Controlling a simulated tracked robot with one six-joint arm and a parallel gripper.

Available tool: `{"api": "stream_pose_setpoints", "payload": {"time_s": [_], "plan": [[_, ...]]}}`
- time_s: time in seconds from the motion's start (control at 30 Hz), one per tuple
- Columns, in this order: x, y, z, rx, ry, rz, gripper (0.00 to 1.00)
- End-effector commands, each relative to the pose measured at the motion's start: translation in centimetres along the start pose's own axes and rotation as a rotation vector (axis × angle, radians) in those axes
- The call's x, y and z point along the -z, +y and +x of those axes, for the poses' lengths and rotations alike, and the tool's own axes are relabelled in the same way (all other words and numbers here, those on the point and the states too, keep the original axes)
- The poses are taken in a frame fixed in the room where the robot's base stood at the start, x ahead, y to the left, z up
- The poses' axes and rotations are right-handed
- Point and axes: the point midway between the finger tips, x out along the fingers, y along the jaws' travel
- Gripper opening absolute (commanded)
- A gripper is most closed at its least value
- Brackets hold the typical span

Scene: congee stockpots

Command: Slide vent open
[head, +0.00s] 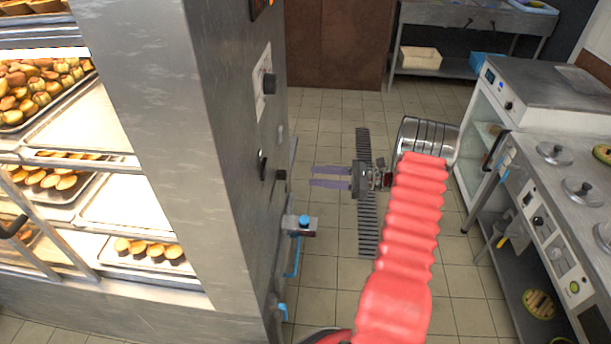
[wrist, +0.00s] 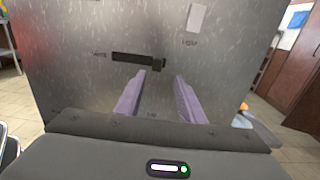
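The vent shows in the wrist view as a dark horizontal slot (wrist: 131,58) in a grey metal panel. A small black slider knob (wrist: 158,65) sits at the slot's right end. My gripper (wrist: 161,78) is open and empty, its two purple fingers apart. The knob appears just beyond the fingertips, between them; no contact shows. In the head view my gripper (head: 312,176) points left at the side of the metal cabinet (head: 215,130), with a gap before a small dark knob (head: 281,174) at about the same height. The slot itself is hard to make out there.
A fitting with a blue button (head: 304,221) juts from the cabinet below my gripper. A black dial (head: 269,84) sits higher up. Lit shelves of pastries (head: 150,250) fill the cabinet's front. A steel counter (head: 560,190) stands right; tiled floor lies between.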

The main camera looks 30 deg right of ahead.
Motion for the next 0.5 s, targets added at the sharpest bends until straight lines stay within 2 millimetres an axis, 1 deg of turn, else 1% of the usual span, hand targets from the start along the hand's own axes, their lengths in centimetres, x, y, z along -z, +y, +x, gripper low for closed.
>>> {"api": "stream_pose_setpoints", "payload": {"time_s": [0.03, 0.1, 0.2, 0.33, 0.5], "plan": [[0.0, -0.1, -1.0, 0.002, 0.0, -0.001, 0.36], [0.1, 0.0, -2.1, 0.002, 0.0, 0.0, 0.36], [0.1, -0.1, -3.3, 0.002, 0.0, 0.0, 0.36], [0.0, 0.0, -4.1, 0.0, 0.0, 0.001, 0.36], [0.0, 0.0, -4.3, 0.0, 0.0, 0.001, 0.36]]}}
